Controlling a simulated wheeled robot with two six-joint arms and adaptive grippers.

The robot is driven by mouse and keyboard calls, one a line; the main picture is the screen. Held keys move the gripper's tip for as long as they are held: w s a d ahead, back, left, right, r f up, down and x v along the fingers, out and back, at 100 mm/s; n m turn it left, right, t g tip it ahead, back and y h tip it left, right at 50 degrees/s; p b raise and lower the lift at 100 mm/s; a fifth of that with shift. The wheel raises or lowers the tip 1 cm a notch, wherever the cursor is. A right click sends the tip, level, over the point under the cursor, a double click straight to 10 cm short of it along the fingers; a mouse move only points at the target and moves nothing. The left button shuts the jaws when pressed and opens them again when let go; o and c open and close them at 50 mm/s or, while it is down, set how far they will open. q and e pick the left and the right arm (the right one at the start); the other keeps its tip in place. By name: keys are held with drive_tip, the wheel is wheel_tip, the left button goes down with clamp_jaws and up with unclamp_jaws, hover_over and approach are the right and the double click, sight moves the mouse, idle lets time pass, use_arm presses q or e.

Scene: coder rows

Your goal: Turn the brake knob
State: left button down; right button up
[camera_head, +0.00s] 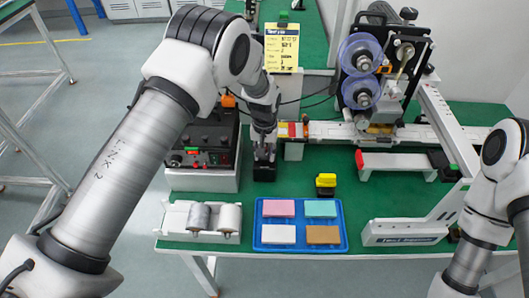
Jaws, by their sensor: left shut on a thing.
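My left arm comes in from the left, and its gripper (264,152) points down at a small black block (264,174) on the green table, just right of the control box. The gripper is shut on a small part at the top of this block. The fingers mostly hide that part, and I cannot make out whether it is the brake knob. My right arm stands at the right edge. Its gripper is out of the frame.
A control box (205,178) stands left of the gripper. A coder machine (372,75) with blue reels stands behind right. A blue tray (299,248) holds several coloured blocks. A white holder (200,236) carries two rolls. A yellow-black item (326,182) lies nearby.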

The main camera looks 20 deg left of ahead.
use_arm(q)
drive_tip(key=shift+s+f, duration=0.2)
drive_tip(key=c, duration=0.8)
unclamp_jaws()
drive_tip(key=shift+w+r, duration=0.1)
drive_tip(key=shift+w, duration=0.05)
drive_tip(key=shift+r, duration=0.35)
wheel_tip(320, 180, up, 11)
drive_tip(key=shift+r, duration=0.1)
